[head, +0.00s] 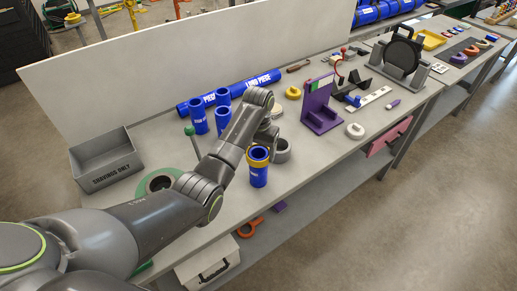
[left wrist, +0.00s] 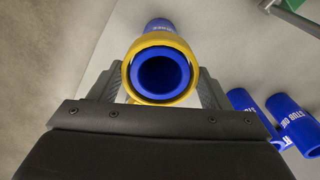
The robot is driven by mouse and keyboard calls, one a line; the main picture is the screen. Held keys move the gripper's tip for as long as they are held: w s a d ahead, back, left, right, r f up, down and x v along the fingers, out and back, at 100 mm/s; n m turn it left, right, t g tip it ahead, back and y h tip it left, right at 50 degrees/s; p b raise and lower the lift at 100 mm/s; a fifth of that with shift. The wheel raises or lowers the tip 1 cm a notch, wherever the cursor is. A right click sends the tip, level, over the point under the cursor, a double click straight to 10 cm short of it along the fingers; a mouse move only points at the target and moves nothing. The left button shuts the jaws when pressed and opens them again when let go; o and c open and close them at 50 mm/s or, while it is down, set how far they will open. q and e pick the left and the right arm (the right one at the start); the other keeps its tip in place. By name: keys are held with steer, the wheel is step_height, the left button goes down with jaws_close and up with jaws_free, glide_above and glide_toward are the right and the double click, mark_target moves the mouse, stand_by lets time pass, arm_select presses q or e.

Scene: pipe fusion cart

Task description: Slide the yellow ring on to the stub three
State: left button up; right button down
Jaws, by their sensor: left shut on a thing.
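The yellow ring (head: 258,155) is around the top end of an upright blue stub (head: 259,175) near the table's front edge. In the left wrist view the ring (left wrist: 133,86) surrounds the stub's open mouth (left wrist: 163,75), with a dark gap between them. The lettering on this stub is only partly visible, so I cannot read its number. My left gripper (left wrist: 162,82) is shut on the ring, one finger on each side. In the head view my left arm hides most of the fingers. My right gripper is not in view.
Several more blue stubs (head: 198,118) stand behind my arm; one reads STUB ONE (left wrist: 295,124). A long blue pipe (head: 260,80) lies behind them. A grey shavings tray (head: 105,165) is at left. A purple stand (head: 320,112) and a white ring (head: 355,131) are to the right.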

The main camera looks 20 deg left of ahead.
arm_select(q)
steer(key=shift+f+b, duration=0.35)
steer(key=shift+f, duration=0.75)
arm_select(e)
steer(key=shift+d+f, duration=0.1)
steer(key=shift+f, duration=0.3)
arm_select(q)
steer(key=o, duration=1)
steer(key=shift+o, duration=0.2)
